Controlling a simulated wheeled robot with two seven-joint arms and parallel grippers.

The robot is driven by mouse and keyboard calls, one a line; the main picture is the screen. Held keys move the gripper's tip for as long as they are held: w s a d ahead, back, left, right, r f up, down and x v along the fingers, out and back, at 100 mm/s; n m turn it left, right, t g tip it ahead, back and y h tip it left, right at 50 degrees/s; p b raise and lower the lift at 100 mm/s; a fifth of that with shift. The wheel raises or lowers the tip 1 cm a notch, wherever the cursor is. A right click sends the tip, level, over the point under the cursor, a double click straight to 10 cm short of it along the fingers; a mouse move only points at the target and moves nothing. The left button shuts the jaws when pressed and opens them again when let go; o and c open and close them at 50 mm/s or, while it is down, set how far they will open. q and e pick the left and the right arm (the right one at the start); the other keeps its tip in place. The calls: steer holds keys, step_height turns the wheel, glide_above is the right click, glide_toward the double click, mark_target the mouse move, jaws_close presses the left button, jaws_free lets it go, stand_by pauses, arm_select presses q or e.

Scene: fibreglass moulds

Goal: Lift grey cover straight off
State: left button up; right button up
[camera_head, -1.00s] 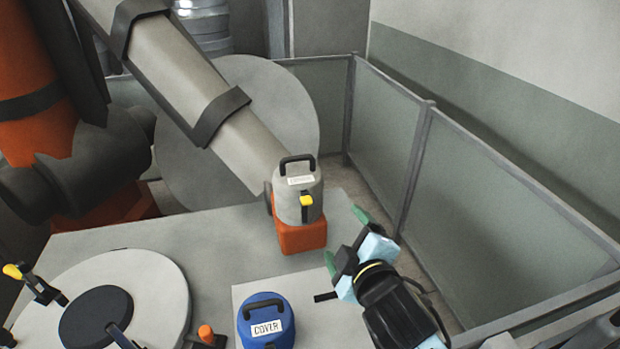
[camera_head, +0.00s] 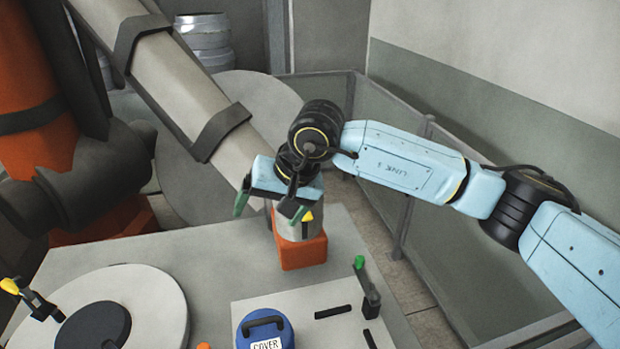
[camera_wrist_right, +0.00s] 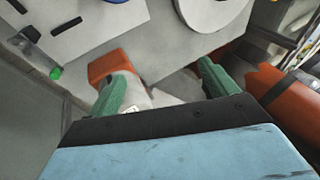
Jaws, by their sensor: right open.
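The grey cover (camera_head: 296,231), with a yellow latch (camera_head: 308,216), sits on an orange base (camera_head: 302,252) at the table's far edge. The gripper hides the cover's top and black handle. In the right wrist view the grey cover (camera_wrist_right: 135,92) shows beside the left finger of the open gripper (camera_wrist_right: 163,84). I cannot tell whether they touch. My left gripper is out of view.
A blue cover (camera_head: 262,330) labelled COVER stands on a white board (camera_head: 300,302), near a green-tipped upright clamp (camera_head: 368,288). A round pale mould (camera_head: 150,305) and a yellow-tipped clamp (camera_head: 30,297) are at left. A large grey tube slants down behind the grey cover.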

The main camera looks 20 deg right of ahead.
steer(key=w+d+r+n+t+h, duration=0.1)
steer(key=w+d+r+h, duration=0.25)
steer(key=d, duration=0.45)
steer(key=p, duration=0.3)
glide_above(303, 231)
steer(key=shift+h, duration=0.45)
step_height(303, 231, down, 13)
steer(key=shift+s+d+f, duration=0.1)
steer(key=shift+s+d, duration=0.05)
steer(key=c, duration=1.2)
steer(key=shift+r, duration=0.2)
